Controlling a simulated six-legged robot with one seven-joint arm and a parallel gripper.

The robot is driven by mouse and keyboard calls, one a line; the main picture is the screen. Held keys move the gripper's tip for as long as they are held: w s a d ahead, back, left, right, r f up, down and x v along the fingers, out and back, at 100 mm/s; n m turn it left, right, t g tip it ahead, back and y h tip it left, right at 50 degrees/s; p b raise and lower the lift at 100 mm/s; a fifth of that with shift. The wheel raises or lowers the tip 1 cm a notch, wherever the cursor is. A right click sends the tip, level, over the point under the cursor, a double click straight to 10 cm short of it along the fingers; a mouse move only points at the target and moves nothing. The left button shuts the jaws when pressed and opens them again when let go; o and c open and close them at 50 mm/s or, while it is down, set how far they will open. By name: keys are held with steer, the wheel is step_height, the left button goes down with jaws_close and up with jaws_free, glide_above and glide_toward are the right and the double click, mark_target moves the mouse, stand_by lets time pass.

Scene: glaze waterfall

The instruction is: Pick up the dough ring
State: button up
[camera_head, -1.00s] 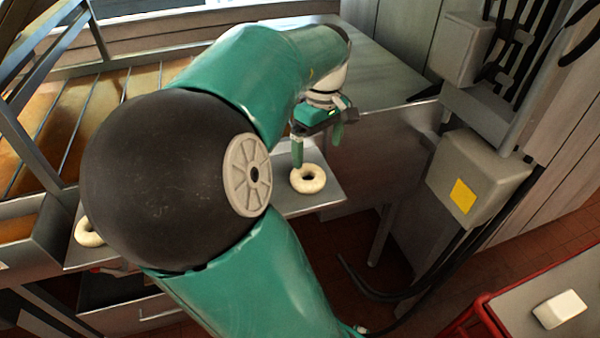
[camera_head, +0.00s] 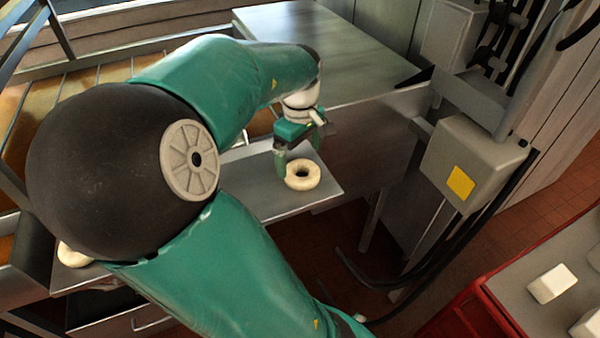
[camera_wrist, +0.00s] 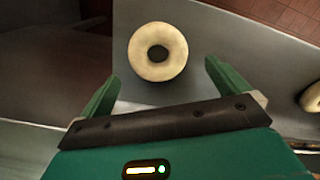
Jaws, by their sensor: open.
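A pale dough ring (camera_head: 303,175) lies flat on a grey metal shelf (camera_head: 262,205), near the shelf's right end. My gripper (camera_head: 298,160) is over and just behind the ring in the head view, with its fingers pointing down. In the wrist view the ring (camera_wrist: 157,51) sits ahead of and between the two spread green fingers of my gripper (camera_wrist: 160,90). The fingers are open and nothing is between them. Whether a finger touches the ring cannot be told.
Another dough ring (camera_head: 75,256) lies at the shelf's left end, partly hidden by my arm. A steel counter (camera_head: 310,55) stands behind the shelf. A grey box with a yellow label (camera_head: 460,182) is at the right. A red-edged table (camera_head: 500,318) with white blocks (camera_head: 551,284) is at lower right.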

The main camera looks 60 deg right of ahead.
mark_target(301, 167)
steer(key=f, duration=0.4)
steer(key=shift+s+d+f, duration=0.1)
steer(key=shift+s+f, duration=0.1)
steer(key=shift+s, duration=0.05)
steer(key=shift+w+f, duration=0.15)
steer(key=shift+f, duration=0.3)
steer(key=c, duration=0.9)
steer(key=shift+r, duration=0.15)
